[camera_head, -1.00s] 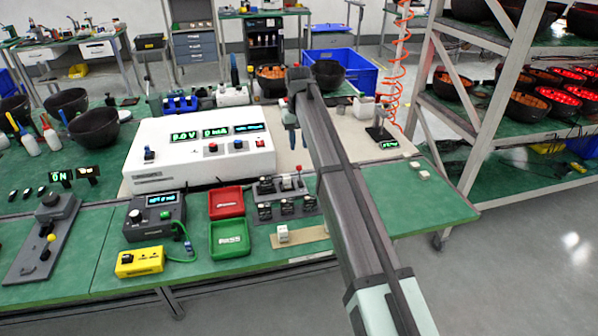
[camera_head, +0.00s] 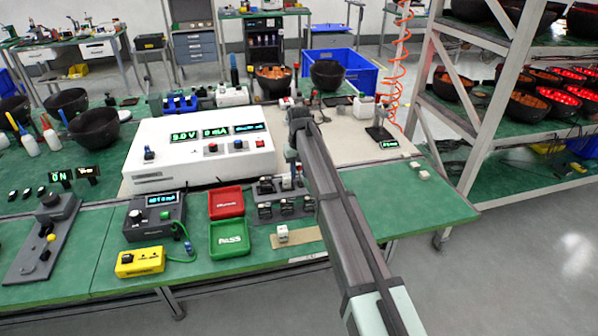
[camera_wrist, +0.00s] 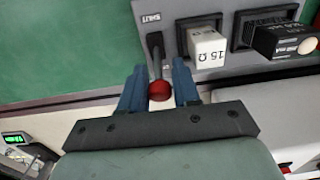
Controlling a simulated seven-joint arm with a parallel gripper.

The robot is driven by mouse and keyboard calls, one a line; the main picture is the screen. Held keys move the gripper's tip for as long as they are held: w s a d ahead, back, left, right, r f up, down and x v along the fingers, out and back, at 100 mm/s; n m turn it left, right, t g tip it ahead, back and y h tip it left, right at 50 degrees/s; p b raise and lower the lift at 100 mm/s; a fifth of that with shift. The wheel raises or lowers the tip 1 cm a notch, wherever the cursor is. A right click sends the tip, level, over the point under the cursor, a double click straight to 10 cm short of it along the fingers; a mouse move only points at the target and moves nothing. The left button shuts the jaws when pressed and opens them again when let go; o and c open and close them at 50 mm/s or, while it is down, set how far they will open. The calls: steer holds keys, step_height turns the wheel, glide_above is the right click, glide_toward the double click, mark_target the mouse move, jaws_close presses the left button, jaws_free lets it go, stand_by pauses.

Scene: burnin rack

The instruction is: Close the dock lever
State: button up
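In the wrist view the dock lever is a dark rod with a red ball knob (camera_wrist: 159,91), rising beside the printed word SHUT on the grey dock (camera_wrist: 215,62). My gripper (camera_wrist: 160,80) has one blue finger on each side of the knob; whether they touch it is unclear. A white block marked 15 Ω (camera_wrist: 206,46) sits in the dock next to the lever. In the head view my gripper (camera_head: 291,155) hangs at the back of the dock (camera_head: 285,207), and my arm hides part of that area.
A red tray (camera_head: 226,203) and a green tray (camera_head: 230,239) lie left of the dock. A white power supply (camera_head: 150,181) stands behind them. In the wrist view a black component (camera_wrist: 284,41) sits in the adjacent socket. Green table right of my arm is mostly clear.

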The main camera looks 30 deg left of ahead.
mark_target(300, 178)
jaws_close()
steer(key=shift+s+d, duration=0.1)
stand_by(0.3)
steer(key=shift+s+d+r+t+y, duration=0.1)
steer(key=shift+s+d+t+y, duration=0.1)
steer(key=shift+t+y, duration=0.2)
steer(key=shift+s+d+r+t+y, duration=0.1)
steer(key=shift+s+d+t+y, duration=0.15)
steer(key=shift+t+y, duration=0.3)
steer(key=shift+s+d+t+y, duration=0.25)
steer(key=shift+t+y, duration=0.3)
steer(key=shift+s+d+t+y, duration=0.2)
steer(key=shift+t+y, duration=0.3)
steer(key=shift+s+d+t+y, duration=0.15)
steer(key=shift+t+y, duration=0.35)
steer(key=shift+s+d+t+y, duration=0.1)
steer(key=shift+d+t+y, duration=0.05)
steer(key=shift+t+y, duration=0.35)
